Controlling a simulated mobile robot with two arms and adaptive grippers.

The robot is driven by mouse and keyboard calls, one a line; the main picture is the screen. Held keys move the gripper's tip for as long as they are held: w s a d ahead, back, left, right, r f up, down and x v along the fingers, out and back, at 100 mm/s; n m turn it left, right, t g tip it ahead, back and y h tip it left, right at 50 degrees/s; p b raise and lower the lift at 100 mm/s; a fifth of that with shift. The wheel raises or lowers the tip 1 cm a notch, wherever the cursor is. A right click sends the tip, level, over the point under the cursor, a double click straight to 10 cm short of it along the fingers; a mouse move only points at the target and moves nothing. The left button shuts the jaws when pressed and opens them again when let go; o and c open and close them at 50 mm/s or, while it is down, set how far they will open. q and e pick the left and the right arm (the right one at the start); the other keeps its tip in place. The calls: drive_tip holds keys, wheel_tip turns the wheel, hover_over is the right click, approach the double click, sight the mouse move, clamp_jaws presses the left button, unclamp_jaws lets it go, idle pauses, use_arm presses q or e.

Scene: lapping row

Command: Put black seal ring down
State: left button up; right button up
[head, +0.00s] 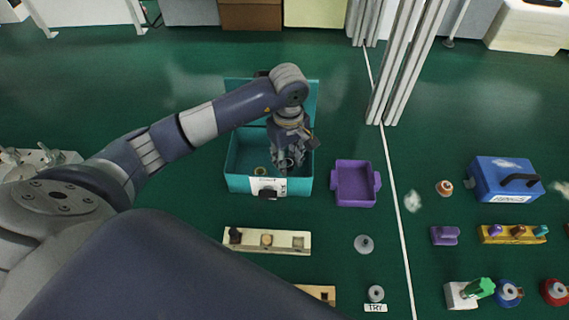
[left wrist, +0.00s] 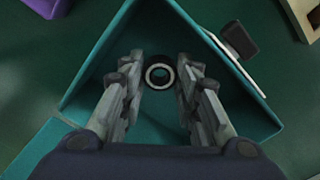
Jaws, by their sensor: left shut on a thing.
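The black seal ring (left wrist: 148,76), dark outside with a pale inner band, is between the two fingertips of my left gripper (left wrist: 160,78) in the left wrist view. The gripper is shut on it. In the head view my left gripper (head: 290,160) reaches down inside the open teal box (head: 236,183), at its right half. I cannot tell whether the ring touches the box floor. My right gripper is not in view.
A small yellowish ring (head: 261,171) lies in the box, left of my gripper. The box lid stands up at the back. A purple tray (head: 355,202) is just right of the box. A wooden block with pegs (head: 285,241) lies in front. Green surface between them is clear.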

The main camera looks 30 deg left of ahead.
use_arm(q)
drive_tip(key=shift+f, duration=0.7)
wheel_tip(320, 180, down, 3)
drive_tip(key=shift+f+p, duration=0.2)
drive_tip(key=shift+p, duration=0.1)
drive_tip(key=shift+f, duration=0.15)
drive_tip(key=o, duration=1)
drive_tip(key=shift+c, duration=0.2)
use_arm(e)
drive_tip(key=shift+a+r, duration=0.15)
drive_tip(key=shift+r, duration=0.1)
use_arm(q)
drive_tip(key=shift+r, duration=0.3)
wheel_tip(320, 180, up, 12)
drive_tip(key=b, duration=0.2)
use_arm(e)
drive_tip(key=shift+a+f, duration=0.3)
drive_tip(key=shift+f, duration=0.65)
